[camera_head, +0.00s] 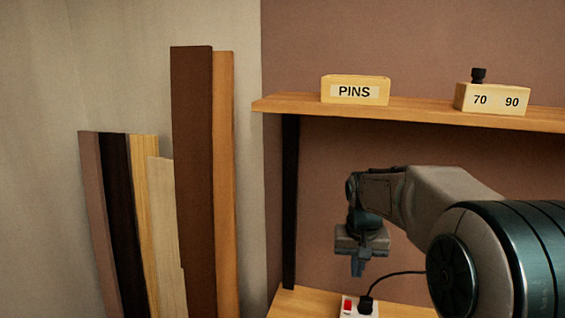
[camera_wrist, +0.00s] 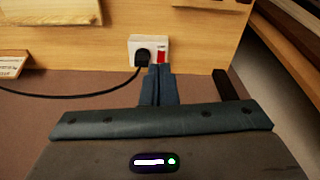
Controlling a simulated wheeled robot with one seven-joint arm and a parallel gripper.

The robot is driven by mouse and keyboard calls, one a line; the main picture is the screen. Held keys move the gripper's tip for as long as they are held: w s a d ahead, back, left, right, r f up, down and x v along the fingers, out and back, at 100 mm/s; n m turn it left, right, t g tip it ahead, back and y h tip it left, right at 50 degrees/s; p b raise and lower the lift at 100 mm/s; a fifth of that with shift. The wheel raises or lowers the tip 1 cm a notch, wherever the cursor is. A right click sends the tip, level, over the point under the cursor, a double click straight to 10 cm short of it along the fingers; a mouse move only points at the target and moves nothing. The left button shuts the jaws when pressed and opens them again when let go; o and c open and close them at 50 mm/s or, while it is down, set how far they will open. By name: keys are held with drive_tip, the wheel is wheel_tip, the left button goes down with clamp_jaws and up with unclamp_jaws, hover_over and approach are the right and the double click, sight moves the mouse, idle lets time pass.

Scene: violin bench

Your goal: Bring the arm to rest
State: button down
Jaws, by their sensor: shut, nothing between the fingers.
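My gripper (camera_head: 358,268) hangs pointing down in the head view, in front of the wall below the shelf and above the bench. In the wrist view its two fingers (camera_wrist: 160,72) are together, with nothing between them. My arm reaches in from the right side of the head view.
The wooden bench (camera_head: 300,300) carries a power strip (camera_head: 348,306) with a red switch and a plugged black cable (camera_head: 395,273). A shelf (camera_head: 425,109) above holds a PINS box (camera_head: 355,90) and a 70/90 block (camera_head: 492,98). Several boards (camera_head: 192,180) lean at left.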

drive_tip(key=s+a+f+n+t, duration=0.1)
drive_tip(key=s+a, duration=0.1)
drive_tip(key=s, duration=2)
drive_tip(key=shift+f+n+t, duration=0.4)
